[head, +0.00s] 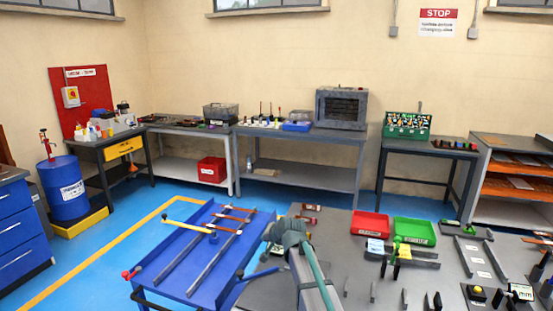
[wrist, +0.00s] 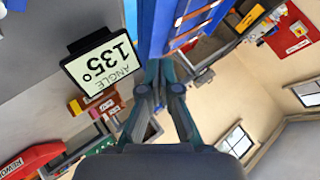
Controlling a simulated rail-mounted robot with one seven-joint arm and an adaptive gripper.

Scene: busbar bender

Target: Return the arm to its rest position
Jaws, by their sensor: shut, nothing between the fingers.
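My gripper (wrist: 157,72) is in the middle of the wrist view, with its dark fingers drawn together and nothing between them. The wrist picture is turned over, with windows near its lower right. My arm (head: 305,265) rises from the bottom edge of the head view, in front of the blue bench and the grey worktop. The gripper's fingers cannot be made out in the head view.
A blue bench (head: 182,273) with rails stands left of my arm. The grey worktop (head: 345,262) at right carries red (head: 370,224) and green (head: 414,232) trays and several fixtures. Blue floor lies beyond.

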